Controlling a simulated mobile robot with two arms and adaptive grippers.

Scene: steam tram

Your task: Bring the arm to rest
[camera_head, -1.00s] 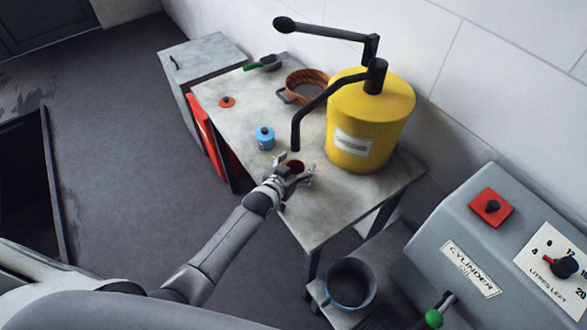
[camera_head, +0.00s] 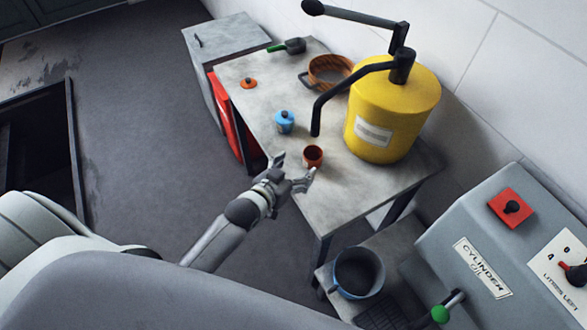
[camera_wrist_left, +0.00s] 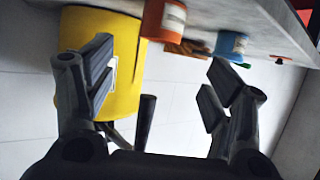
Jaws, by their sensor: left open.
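My left gripper (camera_head: 292,172) is open and empty at the near left edge of the grey table (camera_head: 355,195). A small orange-red cup (camera_head: 313,157) stands upright on the table just beyond its fingertips, apart from them as far as I can tell. My right gripper is not in view.
A yellow drum (camera_head: 392,115) with a black pump spout stands behind the cup. A blue canister (camera_head: 285,122), an orange-lidded item (camera_head: 249,83), a green-handled scoop (camera_head: 288,46) and a brown round container (camera_head: 330,70) are on the table. A blue bucket (camera_head: 358,272) sits lower, beside the grey CYLINDER OIL cabinet (camera_head: 470,245).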

